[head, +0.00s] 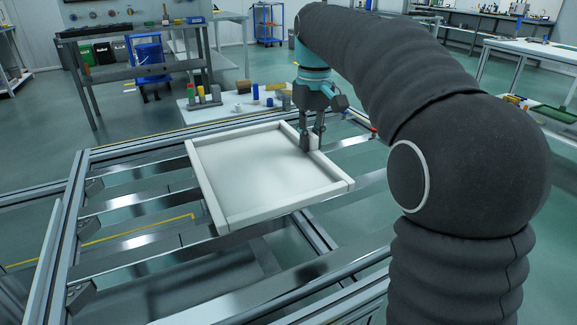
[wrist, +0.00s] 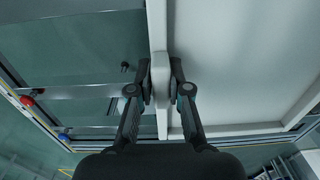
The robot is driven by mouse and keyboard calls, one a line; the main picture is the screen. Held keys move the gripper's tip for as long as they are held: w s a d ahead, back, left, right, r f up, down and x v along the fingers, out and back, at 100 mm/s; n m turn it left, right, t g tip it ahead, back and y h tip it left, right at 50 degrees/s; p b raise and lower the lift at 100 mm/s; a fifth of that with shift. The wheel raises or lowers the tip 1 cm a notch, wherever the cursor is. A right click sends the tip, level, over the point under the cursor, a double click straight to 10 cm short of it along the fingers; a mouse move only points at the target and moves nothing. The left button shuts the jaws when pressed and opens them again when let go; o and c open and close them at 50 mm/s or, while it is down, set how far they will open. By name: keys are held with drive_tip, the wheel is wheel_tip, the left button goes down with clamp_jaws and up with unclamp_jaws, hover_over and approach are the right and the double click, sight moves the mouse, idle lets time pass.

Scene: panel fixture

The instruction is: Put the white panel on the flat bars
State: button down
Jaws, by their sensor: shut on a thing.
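The white panel (head: 250,167) is a shallow square tray shape with a raised rim. In the head view it lies over the flat bars (head: 150,220) of the metal frame, near its middle. I cannot tell whether it touches the bars or is held just above them. My gripper (head: 311,148) points down and is shut on the panel's right rim. In the wrist view my gripper (wrist: 161,85) has one finger on each side of the white rim (wrist: 158,35), and the panel's inner face (wrist: 240,60) fills the right side.
The silver frame's side rail (head: 55,245) runs along the left, with open gaps between the bars. A white table (head: 225,108) with coloured blocks and cylinders stands behind the frame. A grey workbench (head: 150,70) and a blue cart (head: 268,22) are farther back.

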sight(289, 151)
drive_tip(key=a+f, duration=0.1)
drive_tip(key=a, duration=0.2)
drive_tip(key=a+f, duration=0.1)
drive_tip(key=shift+w+a+f, duration=0.3)
drive_tip(key=shift+w+f, duration=0.05)
drive_tip(key=shift+f+b, duration=0.6)
drive_tip(key=shift+f, duration=1.5)
drive_tip(key=c, duration=1.1)
unclamp_jaws()
wheel_tip(289, 151, up, 12)
drive_tip(key=p, duration=0.2)
drive_tip(key=shift+d+p, duration=0.15)
drive_tip(key=shift+p, duration=0.25)
